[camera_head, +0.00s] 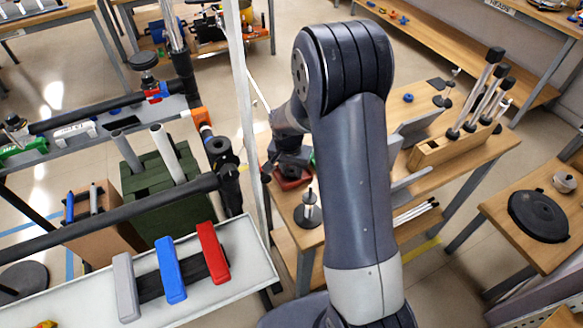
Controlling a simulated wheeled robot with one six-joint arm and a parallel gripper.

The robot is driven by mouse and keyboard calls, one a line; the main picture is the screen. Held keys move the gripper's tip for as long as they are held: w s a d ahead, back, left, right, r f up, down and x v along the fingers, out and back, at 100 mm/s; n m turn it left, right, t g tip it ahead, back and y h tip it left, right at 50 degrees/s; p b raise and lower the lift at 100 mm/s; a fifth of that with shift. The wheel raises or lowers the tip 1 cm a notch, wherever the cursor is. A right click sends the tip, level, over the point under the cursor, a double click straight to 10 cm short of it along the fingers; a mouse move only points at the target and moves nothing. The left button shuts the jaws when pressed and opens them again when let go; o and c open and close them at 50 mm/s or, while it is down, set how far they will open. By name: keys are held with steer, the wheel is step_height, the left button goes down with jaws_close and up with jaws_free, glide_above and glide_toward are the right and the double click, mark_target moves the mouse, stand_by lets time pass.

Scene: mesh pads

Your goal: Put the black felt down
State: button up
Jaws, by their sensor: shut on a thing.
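My gripper (287,160) is small and dark at the far end, above the wooden bench. It is shut on a dark piece, which I take to be the black felt; its outline merges with the jaws. A red and black item (292,178) shows just below; I cannot tell whether they touch. On the white tray at lower left, a grey block (125,287), a blue block (171,270) and a red block (212,252) lie across a black strip (190,270).
The wooden bench (440,185) holds a block with several upright tools (455,140) and a small stand (308,210). A dark rail and a pale post stand left of my arm. A round black lid (538,215) lies on the right table.

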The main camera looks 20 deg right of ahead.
steer(key=o, duration=1)
steer(key=shift+f, duration=0.1)
steer(key=shift+r, duration=0.65)
steer(key=r, duration=0.3)
steer(key=s+r, duration=0.1)
steer(key=r, duration=0.3)
steer(key=a+r, duration=0.1)
steer(key=r, duration=0.3)
steer(key=shift+s, duration=0.25)
